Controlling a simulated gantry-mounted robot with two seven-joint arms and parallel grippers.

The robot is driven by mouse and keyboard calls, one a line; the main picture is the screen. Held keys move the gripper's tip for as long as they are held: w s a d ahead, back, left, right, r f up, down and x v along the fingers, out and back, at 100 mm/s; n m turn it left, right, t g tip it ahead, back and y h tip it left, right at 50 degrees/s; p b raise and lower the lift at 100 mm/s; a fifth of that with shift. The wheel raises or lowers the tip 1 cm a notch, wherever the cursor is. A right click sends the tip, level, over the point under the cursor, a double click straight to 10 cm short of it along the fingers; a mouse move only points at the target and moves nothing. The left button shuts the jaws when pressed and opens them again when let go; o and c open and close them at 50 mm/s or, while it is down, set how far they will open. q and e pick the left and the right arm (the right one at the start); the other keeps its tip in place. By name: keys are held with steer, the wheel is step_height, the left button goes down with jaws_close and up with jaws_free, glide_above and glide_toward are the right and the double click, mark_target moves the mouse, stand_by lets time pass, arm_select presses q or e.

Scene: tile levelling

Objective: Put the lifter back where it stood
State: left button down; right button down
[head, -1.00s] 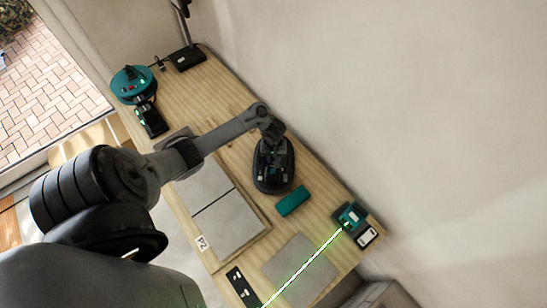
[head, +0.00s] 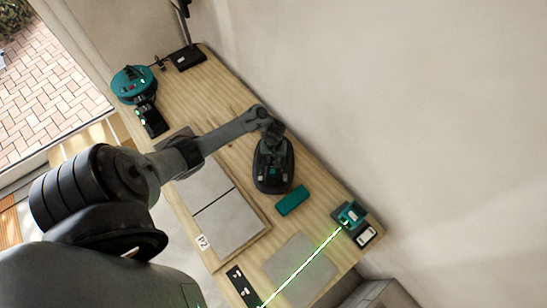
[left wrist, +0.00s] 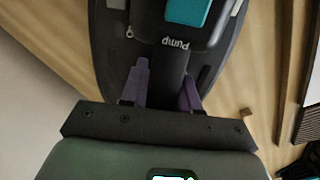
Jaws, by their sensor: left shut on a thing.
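The lifter (head: 272,178) is a dark oval suction plate with a black body, on the wooden bench near its wall side. In the left wrist view the lifter (left wrist: 110,40) shows a teal patch and the word "Pump". My left gripper (head: 271,138) is above the lifter in the head view. Its two purple fingers (left wrist: 164,88) are shut on the lifter's dark handle, one on each side. The lifter looks at or close to the bench top; I cannot tell whether it touches. My right gripper is not in view.
A teal block (head: 292,200) lies close beside the lifter. A laser level (head: 350,214) casts a green line across a grey square (head: 290,258). Two grey tiles (head: 229,222) lie on a board. A teal round device (head: 132,84) stands at the far end. Bare wood (head: 222,90) lies beyond the lifter.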

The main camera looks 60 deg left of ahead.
arm_select(q)
steer(key=shift+f, duration=0.1)
stand_by(0.7)
steer(key=shift+f, duration=0.35)
stand_by(0.5)
steer(key=c, duration=0.8)
jaws_free()
steer(key=shift+w, duration=0.1)
steer(key=shift+o, duration=0.2)
steer(key=shift+f, duration=0.1)
